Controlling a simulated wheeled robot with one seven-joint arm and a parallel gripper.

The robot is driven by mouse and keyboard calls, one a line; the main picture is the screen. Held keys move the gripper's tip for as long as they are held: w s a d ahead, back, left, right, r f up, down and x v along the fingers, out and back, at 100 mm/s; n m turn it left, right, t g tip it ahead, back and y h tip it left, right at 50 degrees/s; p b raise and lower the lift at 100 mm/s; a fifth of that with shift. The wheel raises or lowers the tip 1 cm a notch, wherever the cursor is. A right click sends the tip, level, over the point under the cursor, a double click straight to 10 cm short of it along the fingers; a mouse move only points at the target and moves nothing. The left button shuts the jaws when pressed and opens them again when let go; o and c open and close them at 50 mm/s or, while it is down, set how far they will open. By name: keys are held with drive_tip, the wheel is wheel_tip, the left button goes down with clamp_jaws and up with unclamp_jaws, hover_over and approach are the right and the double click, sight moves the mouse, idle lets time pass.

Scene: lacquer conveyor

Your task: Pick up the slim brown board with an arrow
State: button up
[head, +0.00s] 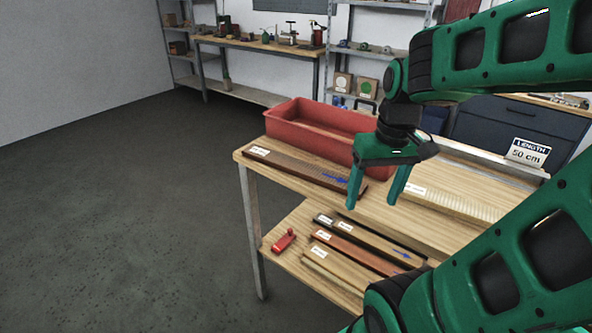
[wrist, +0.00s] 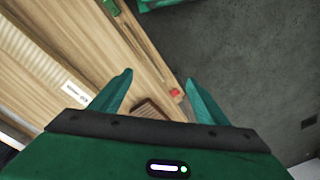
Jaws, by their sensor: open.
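Two brown boards bear a blue arrow. One dark brown board (head: 297,167), with a white label at its left end, lies on the upper table top in front of the red bin. A slimmer brown board (head: 375,238) with an arrow near its right end lies on the lower shelf among other boards. My gripper (head: 373,204) is open and empty, pointing down above the table's front edge. In the wrist view its fingers (wrist: 158,78) are spread, with a brown board end (wrist: 150,108) partly hidden behind the gripper body; I cannot tell which board this is.
A red bin (head: 283,122) stands at the table's back. A pale ribbed board (head: 455,203) lies right of my gripper. A reddish board (head: 350,250) and a pale board (head: 335,272) share the lower shelf with a small red object (head: 284,240). A length sign (head: 527,153) stands right.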

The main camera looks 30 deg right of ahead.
sight(300, 166)
drive_tip(key=w+r+n+t+y, duration=0.3)
drive_tip(key=w+n, duration=0.6)
drive_tip(key=w, duration=1.2)
drive_tip(key=shift+h, duration=0.6)
drive_tip(key=x, duration=0.3)
drive_tip(key=w+x, duration=0.1)
drive_tip(key=x, duration=0.6)
drive_tip(key=shift+w+a+r, duration=0.25)
drive_tip(key=shift+r, duration=0.1)
drive_tip(key=c, duration=1.4)
